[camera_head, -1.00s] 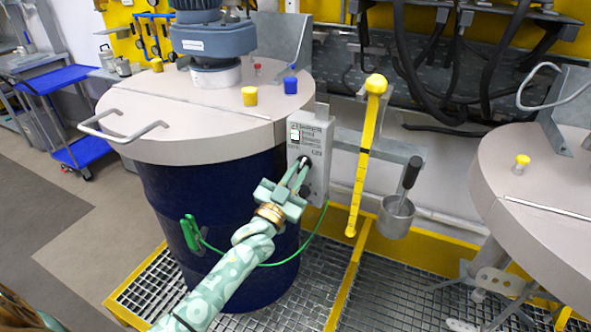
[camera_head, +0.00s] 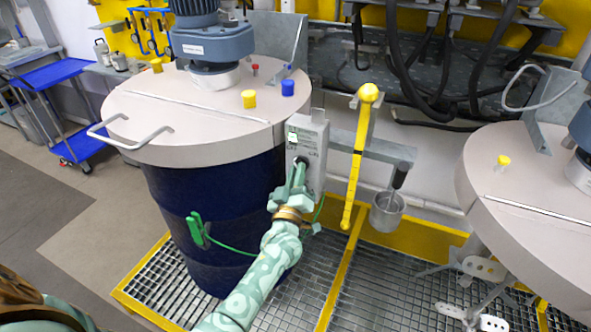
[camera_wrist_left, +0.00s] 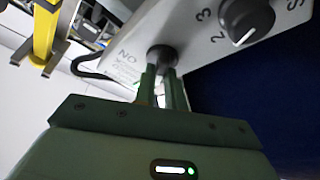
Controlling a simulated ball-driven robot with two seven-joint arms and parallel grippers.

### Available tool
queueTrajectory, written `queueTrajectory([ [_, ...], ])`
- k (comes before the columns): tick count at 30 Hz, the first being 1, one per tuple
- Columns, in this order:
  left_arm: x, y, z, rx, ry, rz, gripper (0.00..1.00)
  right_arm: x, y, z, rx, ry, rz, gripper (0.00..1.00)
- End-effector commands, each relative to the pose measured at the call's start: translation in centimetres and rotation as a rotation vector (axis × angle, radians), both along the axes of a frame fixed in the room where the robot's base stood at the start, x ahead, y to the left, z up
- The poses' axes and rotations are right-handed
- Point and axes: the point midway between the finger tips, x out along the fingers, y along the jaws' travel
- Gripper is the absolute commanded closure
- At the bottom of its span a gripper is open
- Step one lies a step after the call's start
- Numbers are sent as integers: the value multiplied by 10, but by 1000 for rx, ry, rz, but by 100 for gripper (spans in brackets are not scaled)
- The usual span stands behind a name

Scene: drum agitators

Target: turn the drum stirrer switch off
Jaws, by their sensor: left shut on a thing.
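The grey switch box (camera_head: 314,150) with a small green-lit display is mounted at the right side of the blue drum (camera_head: 220,210). My left gripper (camera_head: 299,168) reaches up to the lower front of this box. In the left wrist view, my left gripper's fingers (camera_wrist_left: 162,80) are shut on a dark round switch knob (camera_wrist_left: 162,56) on the box face. The fingers partly cover the knob, so its setting cannot be read. A second black dial (camera_wrist_left: 246,20) with a white pointer and numbers sits on the same face, apart from the fingers. My right gripper is not in view.
A yellow handle bar (camera_head: 357,160) and a metal cup (camera_head: 387,212) hang just right of the box. A green cable (camera_head: 230,247) with a clamp (camera_head: 197,231) runs along the drum. A second drum lid (camera_head: 530,190) stands at right. Floor grating (camera_head: 400,285) lies below.

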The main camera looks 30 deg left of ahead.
Motion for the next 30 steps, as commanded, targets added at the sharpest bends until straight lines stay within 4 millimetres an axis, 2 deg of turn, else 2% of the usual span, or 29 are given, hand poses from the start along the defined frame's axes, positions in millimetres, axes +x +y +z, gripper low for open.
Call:
queueTrajectory([
  [9,0,-1,0,-105,-3,-1,100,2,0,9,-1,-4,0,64],
  [24,0,-1,-1,-125,-5,0,100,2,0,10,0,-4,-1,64],
  [25,0,-1,-1,-125,-5,0,83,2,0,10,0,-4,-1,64],
  [27,0,-1,-1,-125,-5,-1,66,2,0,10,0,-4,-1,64],
  [30,0,-1,-1,-124,-5,-1,66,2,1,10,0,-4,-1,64],
])
